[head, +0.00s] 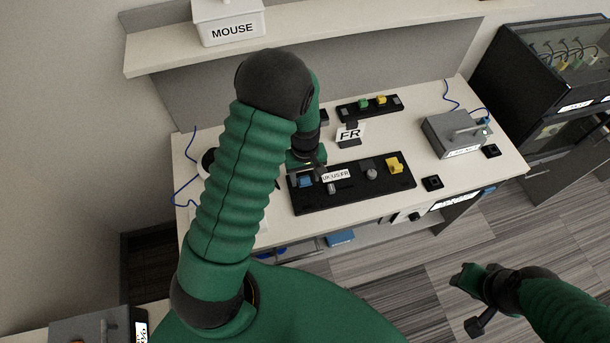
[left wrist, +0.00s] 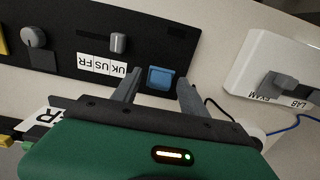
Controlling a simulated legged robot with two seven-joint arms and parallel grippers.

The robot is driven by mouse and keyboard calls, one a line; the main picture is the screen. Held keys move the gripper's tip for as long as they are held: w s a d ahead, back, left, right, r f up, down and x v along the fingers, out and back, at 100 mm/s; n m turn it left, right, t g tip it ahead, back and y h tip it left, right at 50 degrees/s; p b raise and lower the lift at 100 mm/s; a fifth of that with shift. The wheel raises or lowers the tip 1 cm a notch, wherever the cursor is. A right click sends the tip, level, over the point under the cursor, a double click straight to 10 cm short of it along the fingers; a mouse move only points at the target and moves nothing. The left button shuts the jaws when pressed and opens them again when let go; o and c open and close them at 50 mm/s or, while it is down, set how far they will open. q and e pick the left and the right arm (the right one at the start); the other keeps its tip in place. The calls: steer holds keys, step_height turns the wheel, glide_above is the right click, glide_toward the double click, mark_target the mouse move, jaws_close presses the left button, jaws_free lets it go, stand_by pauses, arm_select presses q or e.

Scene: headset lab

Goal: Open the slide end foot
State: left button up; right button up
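A black panel (head: 352,200) lies on the bench. Its grey slide knob (head: 332,188) sits in a slot by a white UK/US/FR label (head: 335,175); in the left wrist view the slide knob (left wrist: 117,42) is upper centre. A blue square button (left wrist: 160,78) is beside it. My left gripper (head: 308,172) is above the panel's left end. In the left wrist view its fingers (left wrist: 158,90) are apart and empty, one on each side of the blue button. My right gripper (head: 468,298) is off the bench at lower right; its opening is unclear. I cannot tell which part is the end foot.
A grey dial (head: 371,174) and yellow block (head: 395,165) are on the panel's right. An FR card (head: 350,134) and smaller black panel (head: 369,108) lie behind. A grey box (head: 455,134) stands right. A white socket block (left wrist: 277,75) is near my left gripper.

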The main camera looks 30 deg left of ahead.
mark_target(306, 178)
arm_select(q)
step_height(306, 178, up, 17)
steer(key=shift+f, duration=0.15)
steer(key=shift+w, duration=0.1)
step_height(306, 178, down, 16)
steer(key=shift+f, duration=0.1)
steer(key=shift+a+f, duration=0.2)
stand_by(0.4)
steer(key=shift+c, duration=0.4)
steer(key=shift+d, duration=0.1)
jaws_close()
